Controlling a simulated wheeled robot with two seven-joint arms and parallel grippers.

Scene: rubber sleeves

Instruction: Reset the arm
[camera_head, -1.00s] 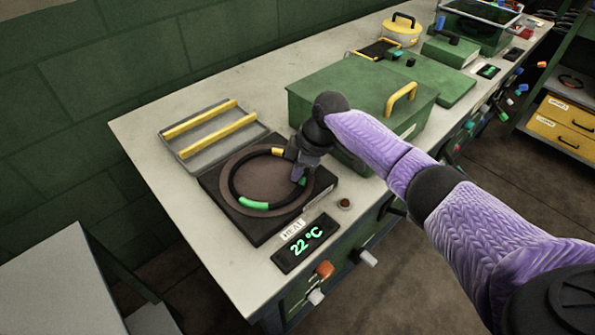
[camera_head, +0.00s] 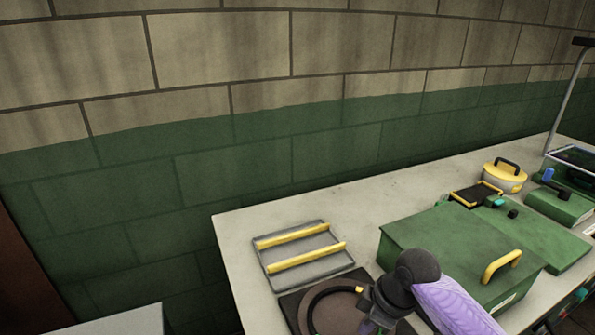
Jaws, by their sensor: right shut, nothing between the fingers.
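A dark ring (camera_head: 322,296) lies on the brown disc of the plate (camera_head: 288,308). Only the far part of the ring and plate shows. I cannot tell whether the fingers touch the ring. My left gripper is not in view.
A grey tray with two yellow bars (camera_head: 300,262) lies behind the plate. A green box (camera_head: 440,240) with a yellow handle stands close right of my gripper. A yellow-lidded pot (camera_head: 505,178) is farther back. The wall (camera_head: 250,150) runs behind the bench.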

